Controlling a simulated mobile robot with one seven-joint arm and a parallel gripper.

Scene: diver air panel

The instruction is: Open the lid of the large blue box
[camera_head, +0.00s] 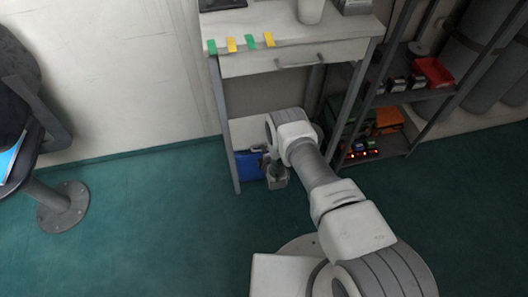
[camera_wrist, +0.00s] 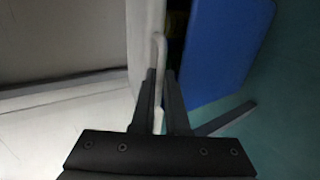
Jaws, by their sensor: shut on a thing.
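The large blue box (camera_head: 249,164) stands low under the desk, partly hidden behind my gripper. My gripper (camera_head: 276,180) is in front of its right part, near the floor. In the wrist view a broad blue surface (camera_wrist: 222,50) lies just right of my fingers. My gripper (camera_wrist: 160,75) is shut on a thin pale handle (camera_wrist: 159,50) that runs between its fingers. A pale panel (camera_wrist: 141,30) lies beside the handle, with a dark gap between it and the blue surface. I cannot tell which of these surfaces is the lid.
The desk (camera_head: 290,30) stands above the box, with a drawer and a grey front leg (camera_head: 225,130) close to my gripper's left. A shelf rack (camera_head: 400,92) with small items stands at right. Green floor is open between.

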